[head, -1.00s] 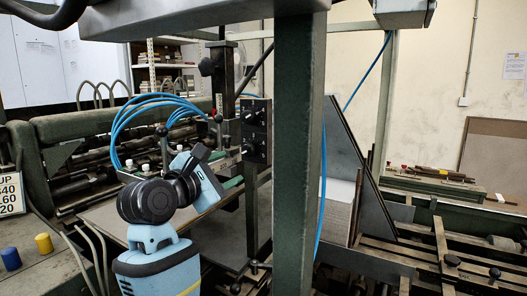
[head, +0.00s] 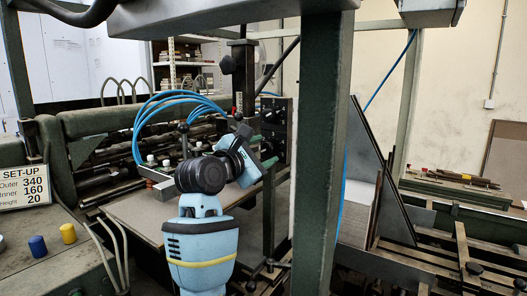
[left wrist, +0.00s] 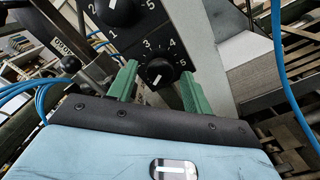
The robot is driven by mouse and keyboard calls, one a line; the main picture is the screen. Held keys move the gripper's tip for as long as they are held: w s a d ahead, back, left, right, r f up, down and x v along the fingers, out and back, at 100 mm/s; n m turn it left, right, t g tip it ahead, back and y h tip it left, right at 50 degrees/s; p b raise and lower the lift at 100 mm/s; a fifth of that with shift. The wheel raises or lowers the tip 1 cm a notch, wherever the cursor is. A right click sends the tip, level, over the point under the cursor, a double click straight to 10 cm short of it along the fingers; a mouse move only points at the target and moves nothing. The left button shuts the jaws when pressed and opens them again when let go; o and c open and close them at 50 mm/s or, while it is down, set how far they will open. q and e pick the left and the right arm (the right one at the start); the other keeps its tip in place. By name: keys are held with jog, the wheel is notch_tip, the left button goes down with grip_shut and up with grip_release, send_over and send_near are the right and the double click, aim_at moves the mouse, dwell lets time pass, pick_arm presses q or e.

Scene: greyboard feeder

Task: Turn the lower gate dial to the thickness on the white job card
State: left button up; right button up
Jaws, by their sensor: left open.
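The black gate panel (head: 286,118) with dials stands right of centre in the head view. In the left wrist view its lower dial (left wrist: 158,73) is a black knob with a slanted white line; 3, 4 and 5 show around it. The upper dial (left wrist: 121,9) is partly cut off. My left gripper (left wrist: 160,80) is open, its green fingers on either side of the lower dial; I cannot tell whether they touch it. In the head view my left gripper (head: 266,162) is at the panel's lower part. My right gripper is out of view. I see no thickness on any card.
A white SET-UP card (head: 24,186) reads Outer 340, Inner 160, Height 20. A green post (head: 322,170) stands right of the panel. Blue hoses (head: 150,110) arch behind my left arm. Blue and yellow knobs (head: 68,233) sit at lower left.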

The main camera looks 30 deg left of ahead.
pick_arm(q)
jog(key=shift+w+d, duration=0.1)
jog(key=shift+w, duration=0.35)
jog(key=c, duration=1)
